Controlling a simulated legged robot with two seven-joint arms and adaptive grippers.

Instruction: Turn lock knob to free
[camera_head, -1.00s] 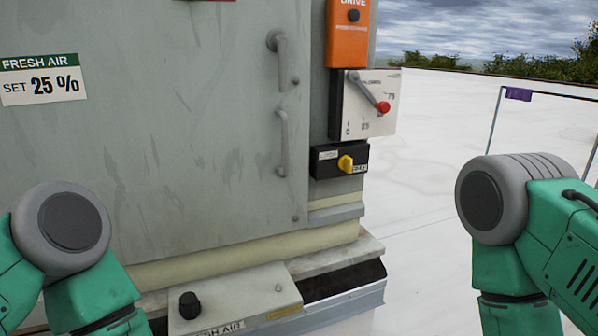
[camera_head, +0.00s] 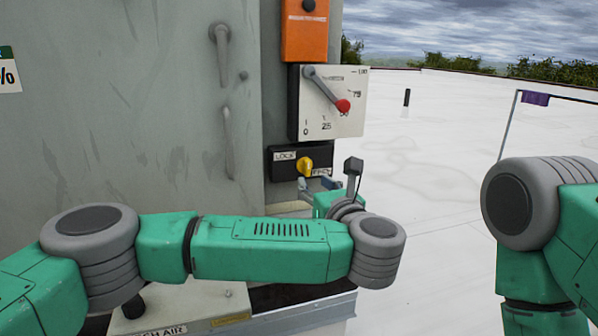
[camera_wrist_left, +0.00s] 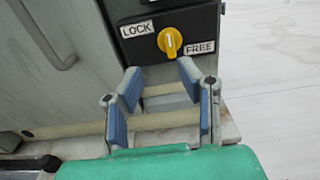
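The yellow lock knob (camera_head: 305,166) sits on a black box (camera_head: 285,172) on the cabinet's right side, with a LOCK label at its upper left and a FREE label at its lower right. In the left wrist view the knob (camera_wrist_left: 170,41) stands near upright, tilted slightly. My left gripper (camera_head: 318,184) is just below the knob; in the wrist view its blue-padded fingers (camera_wrist_left: 160,72) are spread apart, with the knob beyond their tips and nothing between them. My right arm shows at the right edge, but its gripper is out of view.
Above the black box is a white dial plate (camera_head: 325,118) with a red-tipped lever (camera_head: 328,90), and an orange box (camera_head: 305,30) above that. Door handles (camera_head: 221,50) stick out on the left. Open white roof (camera_head: 430,150) lies to the right.

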